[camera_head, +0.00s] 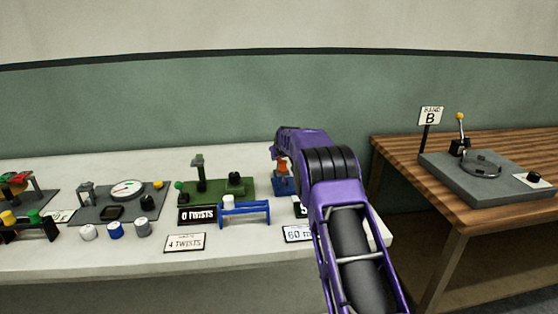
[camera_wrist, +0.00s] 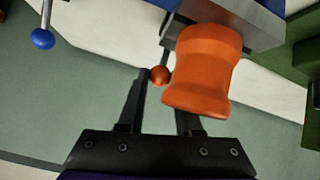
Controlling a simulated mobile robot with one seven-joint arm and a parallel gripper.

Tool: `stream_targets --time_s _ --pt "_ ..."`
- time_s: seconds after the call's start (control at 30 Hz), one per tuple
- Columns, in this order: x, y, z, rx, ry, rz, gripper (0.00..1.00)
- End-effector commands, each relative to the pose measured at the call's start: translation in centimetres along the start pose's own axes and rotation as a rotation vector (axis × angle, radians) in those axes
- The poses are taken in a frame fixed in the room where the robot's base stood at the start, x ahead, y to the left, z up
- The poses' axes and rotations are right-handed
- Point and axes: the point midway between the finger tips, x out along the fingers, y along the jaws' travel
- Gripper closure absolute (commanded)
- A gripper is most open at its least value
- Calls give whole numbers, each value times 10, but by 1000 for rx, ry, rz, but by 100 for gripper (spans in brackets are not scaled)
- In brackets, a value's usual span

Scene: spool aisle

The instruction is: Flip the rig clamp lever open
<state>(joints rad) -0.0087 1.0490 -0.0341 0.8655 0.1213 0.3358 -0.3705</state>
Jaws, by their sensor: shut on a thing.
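In the wrist view a small orange ball knob (camera_wrist: 159,76) at the end of a thin rod, which looks like the clamp lever, sits between the fingertips of my gripper (camera_wrist: 162,86). My gripper is shut on this knob. An orange spool-shaped piece (camera_wrist: 207,65) stands just right of the knob and hides the right fingertip. A grey block (camera_wrist: 255,22) is at its upper end. In the head view the purple wrist hides most of the rig; an orange part (camera_head: 282,164) and a blue base (camera_head: 286,186) show beneath it.
A blue ball-tipped rod (camera_wrist: 42,38) is at upper left in the wrist view. Left of the arm in the head view are a green rig (camera_head: 215,190), a blue rack (camera_head: 246,212) and a grey dial rig (camera_head: 125,200). A wooden table (camera_head: 400,150) with a turntable (camera_head: 485,172) stands right.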

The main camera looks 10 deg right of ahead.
Motion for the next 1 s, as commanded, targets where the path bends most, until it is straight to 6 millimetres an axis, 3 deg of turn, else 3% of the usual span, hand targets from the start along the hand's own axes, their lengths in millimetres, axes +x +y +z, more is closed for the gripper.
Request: stream_targets --time_s 0.6,0.63,0.77,1.0 --pt "0 1 1 0 15 5 100" --pt "0 1 1 0 15 5 61" --pt "0 0 1 0 15 5 38" --pt "0 0 1 0 16 5 36"
